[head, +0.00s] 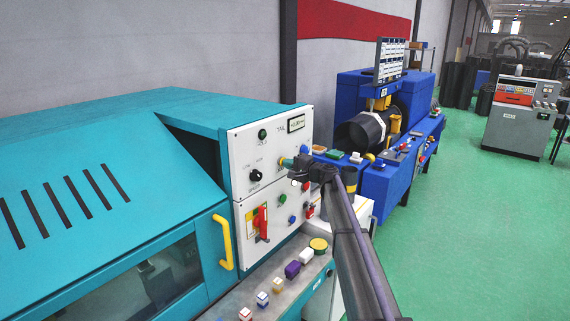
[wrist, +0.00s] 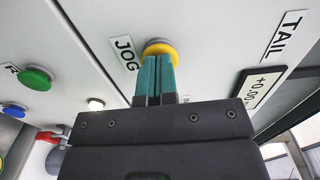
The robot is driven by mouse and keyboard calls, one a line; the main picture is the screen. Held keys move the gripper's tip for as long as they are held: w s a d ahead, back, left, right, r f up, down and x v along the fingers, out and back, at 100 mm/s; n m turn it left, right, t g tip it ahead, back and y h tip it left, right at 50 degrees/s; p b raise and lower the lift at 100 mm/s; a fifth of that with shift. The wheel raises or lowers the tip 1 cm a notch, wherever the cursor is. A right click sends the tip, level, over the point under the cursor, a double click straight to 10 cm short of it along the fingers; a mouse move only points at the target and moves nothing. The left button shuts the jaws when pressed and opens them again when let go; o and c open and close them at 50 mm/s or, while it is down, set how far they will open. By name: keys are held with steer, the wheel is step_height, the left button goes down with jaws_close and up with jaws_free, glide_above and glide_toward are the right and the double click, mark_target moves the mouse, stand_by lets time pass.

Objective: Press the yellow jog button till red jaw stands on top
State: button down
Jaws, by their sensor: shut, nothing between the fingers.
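The yellow jog button (wrist: 160,46) is round and sits on the white control panel beside the JOG label (wrist: 125,53). My gripper (wrist: 157,58) is shut and empty. Its two teal fingertips lie together over the lower part of the button in the wrist view; they touch it or are very close, I cannot tell which. In the head view my gripper (head: 284,162) is at the panel's right part and covers most of the button. I cannot make out a red jaw in either view.
The panel (head: 244,150) also carries a TAIL display (head: 296,123), a black selector knob (head: 256,176), a red switch (head: 261,223) and several coloured buttons. A yellow handle (head: 222,243) juts from the teal machine (head: 110,180). A blue machine (head: 350,95) stands behind.

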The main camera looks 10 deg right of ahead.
steer(key=shift+w+a, duration=0.15)
steer(key=v, duration=0.5)
steer(key=shift+s+d, duration=0.25)
stand_by(0.7)
steer(key=s+a+f+n+g+h, duration=0.1)
steer(key=s+f+n+g, duration=0.2)
steer(key=s, duration=0.4)
steer(key=s+a+f+n+g+h+b, duration=0.1)
steer(key=s+f+g+h, duration=0.1)
steer(key=s+f, duration=0.4)
steer(key=s+a+f+n+g+h, duration=0.1)
steer(key=s+a+f+n+g, duration=0.15)
steer(key=s, duration=0.45)
steer(key=s+d+f+g+h+b, duration=0.1)
steer(key=s+f+h, duration=0.2)
steer(key=s, duration=0.7)
steer(key=s+d+f+n+g+h+b, duration=0.1)
steer(key=s+f+g+h, duration=0.1)
steer(key=s, duration=0.8)
steer(key=s+d+f+n+g+h+b, duration=0.1)
steer(key=s+f, duration=0.4)
steer(key=s, duration=0.6)
steer(key=g+h+b, duration=0.1)
steer(key=h, duration=0.1)
steer(key=shift+d+f+h, duration=0.35)
steer(key=shift+h, duration=0.05)
steer(key=shift+s+n, duration=0.1)
steer(key=shift+n, duration=0.15)
